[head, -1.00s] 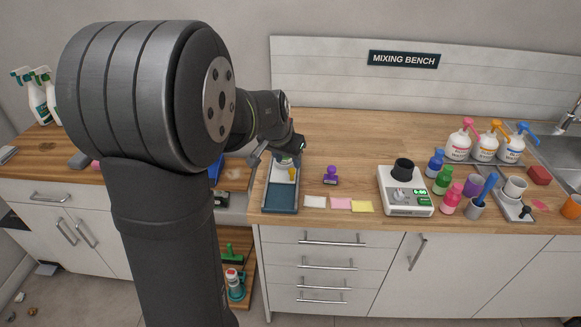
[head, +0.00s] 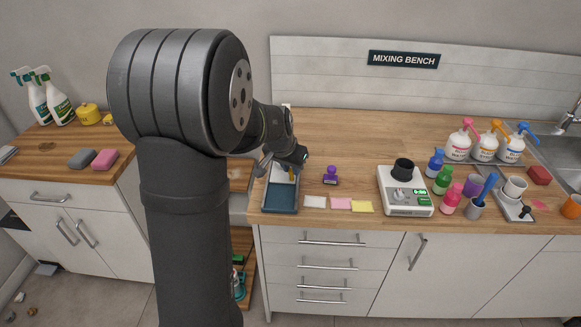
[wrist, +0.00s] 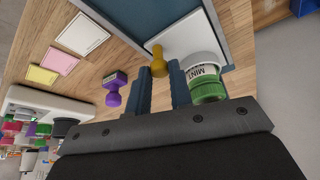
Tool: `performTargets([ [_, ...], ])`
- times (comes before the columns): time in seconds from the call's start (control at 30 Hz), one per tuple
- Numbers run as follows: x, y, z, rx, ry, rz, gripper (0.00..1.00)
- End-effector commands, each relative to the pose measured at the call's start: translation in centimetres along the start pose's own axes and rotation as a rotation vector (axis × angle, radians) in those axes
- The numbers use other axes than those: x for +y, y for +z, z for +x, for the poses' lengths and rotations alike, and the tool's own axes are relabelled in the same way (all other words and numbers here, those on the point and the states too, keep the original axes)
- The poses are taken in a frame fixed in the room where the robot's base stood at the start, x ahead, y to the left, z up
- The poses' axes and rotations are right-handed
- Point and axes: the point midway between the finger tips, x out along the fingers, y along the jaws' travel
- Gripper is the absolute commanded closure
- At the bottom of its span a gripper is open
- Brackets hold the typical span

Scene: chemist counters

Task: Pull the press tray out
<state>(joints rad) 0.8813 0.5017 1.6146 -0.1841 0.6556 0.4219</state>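The press tray is a blue-grey, shallow rectangular tray (head: 281,200) with raised rims, lying on the bench near its front edge. At its back is a white plate, with a yellow knob (wrist: 158,62) at its edge in the wrist view. My gripper (wrist: 159,74) is open, its two blue-grey fingers apart. The knob shows in the gap at the fingertips; I cannot tell whether they touch it. A white and green jar labelled MINT (wrist: 206,82) is close beside the right finger in the wrist view. In the head view my arm hides most of the tray's back end.
A purple stamp (head: 331,176) stands right of the tray. White, pink and yellow note pads (head: 340,203) lie at the front edge. A white scale (head: 405,198) with a black cup and several bottles are further right. Sponges (head: 104,159) lie on the left counter.

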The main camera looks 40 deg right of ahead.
Motion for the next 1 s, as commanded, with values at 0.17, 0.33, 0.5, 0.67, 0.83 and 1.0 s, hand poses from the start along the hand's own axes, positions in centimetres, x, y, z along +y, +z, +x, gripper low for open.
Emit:
performTargets([
  [0.17,0.2,0.4,-0.2,0.0,0.0,0.0,1.0],
  [0.33,1.3,2.8,-1.3,0.0,0.001,0.0,1.0],
  [0.5,2.7,6.0,-2.6,0.0,0.0,0.0,1.0],
  [0.67,3.6,8.1,-3.5,0.0,0.0,0.0,1.0],
  [0.83,4.0,8.9,-3.8,0.0,0.0,0.0,1.0],
  [1.0,4.0,9.0,-3.7,-0.003,0.002,0.0,1.0],
])
